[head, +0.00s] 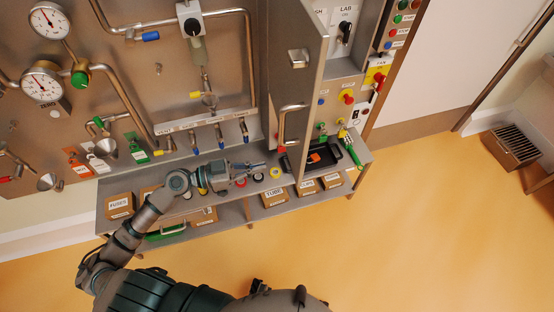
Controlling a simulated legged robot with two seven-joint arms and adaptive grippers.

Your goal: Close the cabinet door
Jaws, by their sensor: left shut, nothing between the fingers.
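The grey metal cabinet door (289,85) stands open in the head view, swung out from the wall panel, with its edge facing me. A bar handle (283,125) is on its left face, and a small square latch (298,58) sits above it. My left gripper (264,169) is shut and empty, over the shelf and left of the door's lower part. Its fingertips point right toward the door; a gap shows between them. My right gripper is not in view.
A shelf (228,207) below carries labelled boxes and rolls of tape. A black tray (322,156) with an orange item lies right of the door. Gauges, pipes and valves cover the left panel. The orange floor (400,240) is clear.

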